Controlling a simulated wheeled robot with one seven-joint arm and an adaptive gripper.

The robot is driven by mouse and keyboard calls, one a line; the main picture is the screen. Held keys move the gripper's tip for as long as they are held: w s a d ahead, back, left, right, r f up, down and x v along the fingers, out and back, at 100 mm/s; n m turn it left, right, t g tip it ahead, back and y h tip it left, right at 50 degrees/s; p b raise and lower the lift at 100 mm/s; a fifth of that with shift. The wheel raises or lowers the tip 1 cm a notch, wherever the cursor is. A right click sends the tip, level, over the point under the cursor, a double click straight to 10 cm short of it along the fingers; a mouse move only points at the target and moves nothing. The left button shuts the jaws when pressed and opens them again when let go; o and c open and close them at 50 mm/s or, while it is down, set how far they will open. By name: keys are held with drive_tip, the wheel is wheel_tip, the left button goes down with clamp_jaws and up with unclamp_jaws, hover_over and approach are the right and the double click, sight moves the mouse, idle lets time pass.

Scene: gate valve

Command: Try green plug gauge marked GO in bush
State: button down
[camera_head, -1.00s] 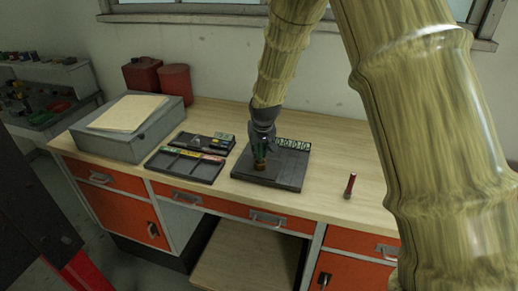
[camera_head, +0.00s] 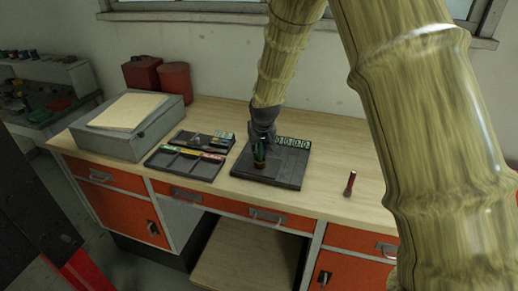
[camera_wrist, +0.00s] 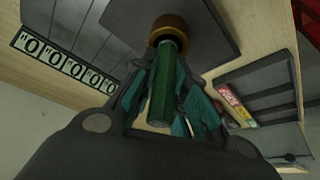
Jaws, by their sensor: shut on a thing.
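The green plug gauge (camera_wrist: 162,88) is held between the fingers of my gripper (camera_wrist: 165,95); any GO marking cannot be read. In the wrist view its far end meets the brown, brass-like bush (camera_wrist: 168,26) and lines up with it. I cannot tell how deep it sits in the bush. In the head view my gripper (camera_head: 261,150) points down over the dark plate (camera_head: 287,178), with the green gauge (camera_head: 259,155) small below it. The bush is mostly hidden there.
A row of number wheels or tags (camera_head: 292,143) lines the plate's back edge. A dark compartment tray (camera_head: 183,166) lies to the left, near a grey box (camera_head: 135,125). A red-handled tool (camera_head: 350,184) stands on the right. Bare wooden bench lies between.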

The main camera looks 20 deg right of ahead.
drive_tip(key=shift+r+p, duration=1.3)
drive_tip(key=shift+r, duration=0.55)
idle(0.3)
wheel_tip(320, 180, up, 5)
drive_tip(key=p, duration=0.3)
drive_tip(key=shift+f, duration=0.15)
idle(0.3)
